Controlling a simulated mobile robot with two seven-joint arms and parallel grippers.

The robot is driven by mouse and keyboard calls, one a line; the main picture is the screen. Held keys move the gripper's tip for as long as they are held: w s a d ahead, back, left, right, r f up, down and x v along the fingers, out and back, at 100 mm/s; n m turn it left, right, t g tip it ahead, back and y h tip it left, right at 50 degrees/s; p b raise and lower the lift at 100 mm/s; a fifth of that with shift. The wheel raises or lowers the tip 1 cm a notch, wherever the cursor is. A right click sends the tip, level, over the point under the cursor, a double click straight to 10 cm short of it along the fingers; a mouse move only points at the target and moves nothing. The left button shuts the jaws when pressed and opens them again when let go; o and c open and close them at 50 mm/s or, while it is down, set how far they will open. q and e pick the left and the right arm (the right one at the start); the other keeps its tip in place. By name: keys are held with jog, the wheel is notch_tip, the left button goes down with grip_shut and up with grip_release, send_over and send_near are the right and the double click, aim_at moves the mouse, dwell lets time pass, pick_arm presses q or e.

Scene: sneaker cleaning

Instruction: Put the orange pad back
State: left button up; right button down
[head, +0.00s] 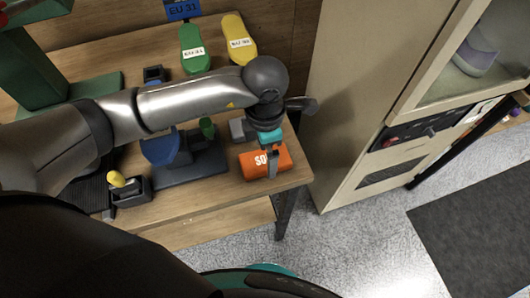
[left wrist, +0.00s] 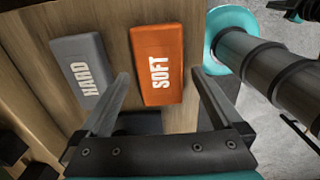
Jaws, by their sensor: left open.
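The orange pad (head: 280,162), marked SOFT, lies on the wooden table near its right front corner. In the left wrist view the orange pad (left wrist: 157,50) shows between and beyond my open fingers. My left gripper (head: 272,172) is over the pad, fingers pointing down; in the left wrist view the gripper (left wrist: 161,74) spans the pad's width, with nothing clamped. I cannot tell whether the fingers touch it. My right gripper is in neither view.
A grey pad (left wrist: 85,66) marked HARD lies beside the orange pad. Green (head: 193,52) and yellow (head: 238,40) labelled shoe-shaped pieces lie at the table's back. A dark stand (head: 190,165) and a small black holder with a yellow-topped item (head: 130,188) stand left. A beige cabinet (head: 350,120) stands right.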

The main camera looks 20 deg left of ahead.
aim_at(265, 159)
pick_arm(q)
notch_tip(265, 159, up, 10)
jog(key=p, duration=0.1)
dwell(0.6)
